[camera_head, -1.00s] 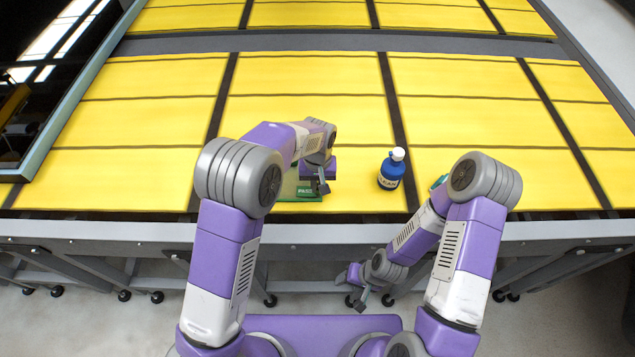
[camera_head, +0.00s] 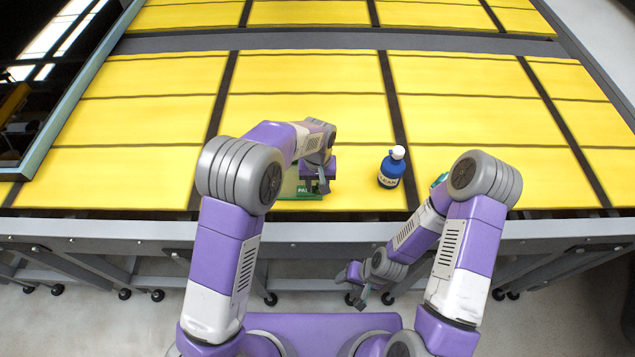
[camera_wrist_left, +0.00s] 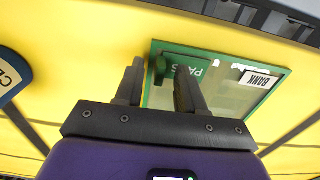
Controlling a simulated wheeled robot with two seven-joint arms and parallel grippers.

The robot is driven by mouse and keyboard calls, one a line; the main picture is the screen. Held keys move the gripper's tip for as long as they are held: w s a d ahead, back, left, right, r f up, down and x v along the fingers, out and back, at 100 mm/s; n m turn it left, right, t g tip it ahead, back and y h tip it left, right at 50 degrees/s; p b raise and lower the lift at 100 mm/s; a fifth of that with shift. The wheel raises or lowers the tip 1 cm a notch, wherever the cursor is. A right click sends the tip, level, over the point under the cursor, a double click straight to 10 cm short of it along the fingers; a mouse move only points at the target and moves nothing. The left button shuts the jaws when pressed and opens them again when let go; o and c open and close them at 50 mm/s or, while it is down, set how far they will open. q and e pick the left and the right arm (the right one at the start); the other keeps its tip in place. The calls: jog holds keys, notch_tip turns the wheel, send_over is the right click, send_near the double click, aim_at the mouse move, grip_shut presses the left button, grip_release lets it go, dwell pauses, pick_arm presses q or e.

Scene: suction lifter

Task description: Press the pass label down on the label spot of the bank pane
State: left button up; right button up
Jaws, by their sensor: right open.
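The bank pane (camera_wrist_left: 276,92) is a clear plate with a green border on the yellow surface, with a white BANK tag (camera_wrist_left: 258,79). It also shows in the head view (camera_head: 290,184), mostly behind my left arm. The green pass label (camera_wrist_left: 199,65) lies at the pane's upper-left part in the wrist view, partly hidden by a finger; I cannot tell whether it is flush. My left gripper (camera_wrist_left: 158,68) is over this end of the pane, its fingers apart, with a dark green piece showing between them. My right gripper (camera_head: 355,284) is open and empty, low before the table.
A blue bottle with a white cap (camera_head: 391,167) stands right of the pane, and its edge shows in the wrist view (camera_wrist_left: 12,75). A dark framed panel (camera_head: 45,95) is at the far left.

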pick_arm(q)
notch_tip(320, 180, up, 8)
jog(key=shift+f, duration=0.2)
dwell(0.4)
